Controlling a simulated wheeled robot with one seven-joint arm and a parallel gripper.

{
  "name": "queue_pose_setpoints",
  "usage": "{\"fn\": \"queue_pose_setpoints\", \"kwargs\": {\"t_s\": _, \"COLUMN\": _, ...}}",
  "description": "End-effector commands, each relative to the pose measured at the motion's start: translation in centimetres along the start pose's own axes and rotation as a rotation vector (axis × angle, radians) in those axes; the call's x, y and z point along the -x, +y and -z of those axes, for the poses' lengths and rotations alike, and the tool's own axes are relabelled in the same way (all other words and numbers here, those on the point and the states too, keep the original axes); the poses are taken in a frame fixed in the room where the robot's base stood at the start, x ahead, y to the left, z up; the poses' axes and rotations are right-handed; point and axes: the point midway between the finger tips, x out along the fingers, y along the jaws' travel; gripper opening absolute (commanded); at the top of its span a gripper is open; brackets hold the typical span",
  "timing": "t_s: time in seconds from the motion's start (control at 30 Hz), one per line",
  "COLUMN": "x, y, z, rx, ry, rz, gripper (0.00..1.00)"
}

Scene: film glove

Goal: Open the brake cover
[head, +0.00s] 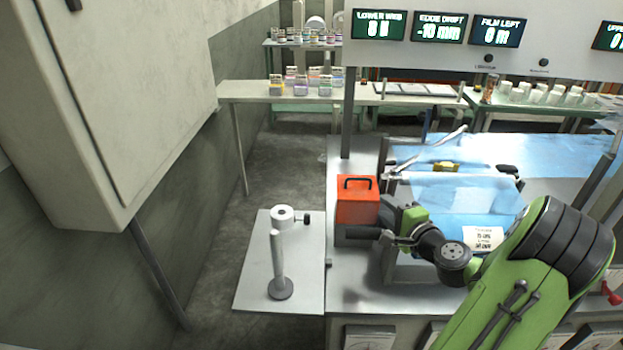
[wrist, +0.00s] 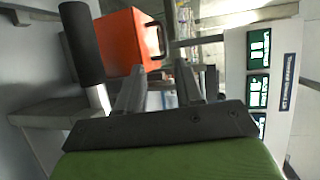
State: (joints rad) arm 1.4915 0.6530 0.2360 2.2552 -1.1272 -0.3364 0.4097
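The orange-red cover (head: 358,203) is a closed box with a black bail handle (head: 358,182) on top. It stands at the left end of the machine bench. In the wrist view the cover (wrist: 118,42) lies ahead of my fingers, with its black handle (wrist: 154,40) at its right side. My gripper (head: 384,217) is just right of the cover in the head view. Its two fingers (wrist: 166,72) are apart with nothing seen between them, and they appear clear of the handle. What lies under the cover is hidden.
A black cylindrical grip (head: 362,232) sticks out below the cover; it also shows in the wrist view (wrist: 81,42). Blue film (head: 455,195) lies right of my gripper. A side table (head: 250,290) with a metal post stand (head: 278,265) is at left.

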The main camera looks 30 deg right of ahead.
Motion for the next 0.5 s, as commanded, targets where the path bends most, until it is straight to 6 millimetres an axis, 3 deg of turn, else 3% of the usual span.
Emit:
{"fn": "queue_pose_setpoints", "kwargs": {"t_s": 0.03, "x": 0.2, "y": 0.1, "z": 0.9, "rx": -0.026, "ry": 0.021, "rz": 0.018, "gripper": 0.36}}
{"fn": "queue_pose_setpoints", "kwargs": {"t_s": 0.17, "x": -1.1, "y": -0.1, "z": 0.9, "rx": -0.028, "ry": 0.021, "rz": 0.023, "gripper": 0.36}}
{"fn": "queue_pose_setpoints", "kwargs": {"t_s": 0.5, "x": -9.6, "y": -0.2, "z": 0.9, "rx": -0.024, "ry": 0.018, "rz": 0.021, "gripper": 0.36}}
